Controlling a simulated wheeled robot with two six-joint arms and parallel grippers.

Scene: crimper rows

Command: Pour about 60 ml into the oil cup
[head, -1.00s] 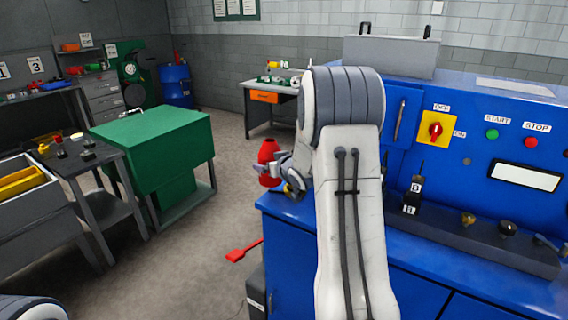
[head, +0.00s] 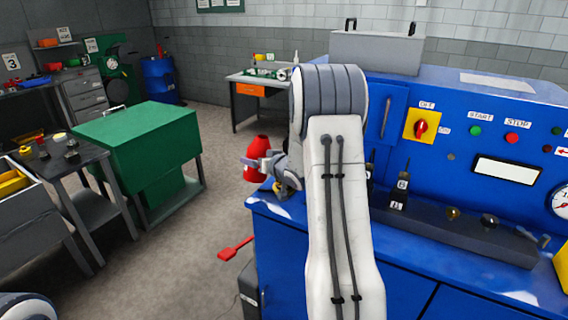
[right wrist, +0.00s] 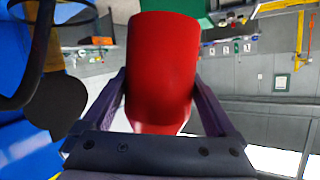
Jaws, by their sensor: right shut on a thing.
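A red bottle (head: 255,174) is held in the air left of the blue machine, near upright with a slight lean in the head view. My right gripper (head: 261,162) is shut around its middle. In the right wrist view the red bottle (right wrist: 162,60) fills the space between the two fingers of the right gripper (right wrist: 158,88). I cannot make out the oil cup for certain; my right arm hides part of the machine. My left gripper is out of view; only a bit of my left arm shows at the lower left.
The blue machine (head: 290,235) fills the right side, with a red switch (head: 420,127), a black rail (head: 470,235) with knobs, and a grey box on top (head: 375,54). A green cabinet (head: 150,130) and dark table (head: 72,165) stand left. A red object (head: 235,249) lies on the floor.

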